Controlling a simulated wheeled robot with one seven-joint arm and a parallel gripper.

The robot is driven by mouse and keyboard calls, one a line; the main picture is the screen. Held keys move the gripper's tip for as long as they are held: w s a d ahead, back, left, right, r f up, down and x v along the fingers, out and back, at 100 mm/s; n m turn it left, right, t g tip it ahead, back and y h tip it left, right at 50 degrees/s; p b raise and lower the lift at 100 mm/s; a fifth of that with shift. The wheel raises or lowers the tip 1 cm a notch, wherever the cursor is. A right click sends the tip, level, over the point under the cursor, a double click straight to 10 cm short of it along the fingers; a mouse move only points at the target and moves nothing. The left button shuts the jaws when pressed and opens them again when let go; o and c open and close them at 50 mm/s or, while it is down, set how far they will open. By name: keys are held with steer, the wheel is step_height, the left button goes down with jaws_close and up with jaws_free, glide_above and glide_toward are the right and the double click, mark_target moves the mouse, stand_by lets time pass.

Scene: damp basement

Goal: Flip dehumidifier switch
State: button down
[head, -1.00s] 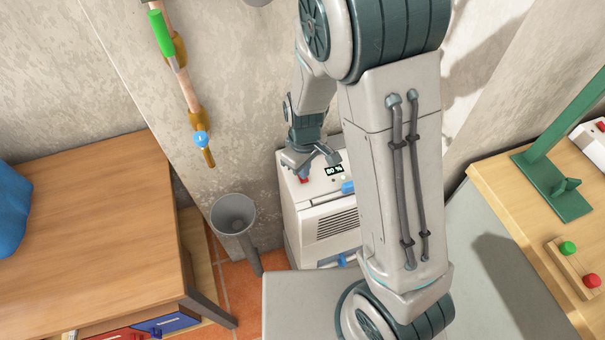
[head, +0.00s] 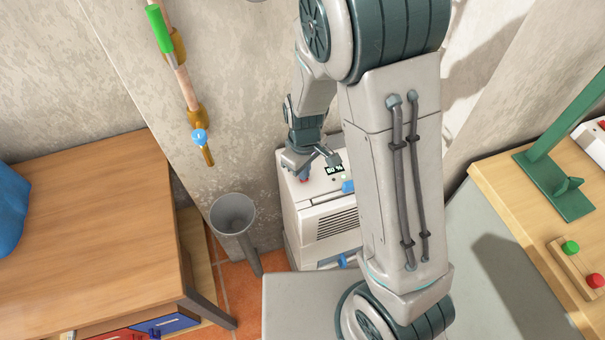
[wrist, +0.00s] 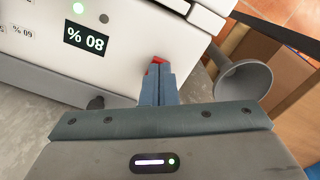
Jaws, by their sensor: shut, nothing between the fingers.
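The dehumidifier (head: 320,212) is a white box standing against the wall, with a lit display (head: 334,170) on top that reads 80 %. Its top also shows in the wrist view (wrist: 125,50), with the display (wrist: 86,38) upside down there. The red switch (wrist: 153,66) shows just beyond my fingertips, partly hidden by them. My gripper (head: 305,174) is over the left part of the dehumidifier's top, at the red switch. In the wrist view my gripper (wrist: 158,72) has its two fingers pressed together with nothing between them. I cannot tell whether they touch the switch.
A grey funnel-topped pipe (head: 233,215) stands left of the dehumidifier. A wooden desk (head: 90,230) is at left, and a workbench (head: 500,190) with a green stand (head: 555,185) is at right. A pipe with a blue valve (head: 199,137) runs down the wall.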

steer(key=shift+f, duration=0.35)
steer(key=shift+r+p, duration=2.3)
steer(key=shift+r, duration=1.2)
steer(key=s+d+r+m+t, duration=0.1)
steer(key=s+d+r+m, duration=0.3)
steer(key=r, duration=0.6)
steer(key=s+d+r+m+t, duration=0.2)
steer(key=s+d+r+m, duration=0.3)
steer(key=s+d+r, duration=0.3)
steer(key=shift+v, duration=0.9)
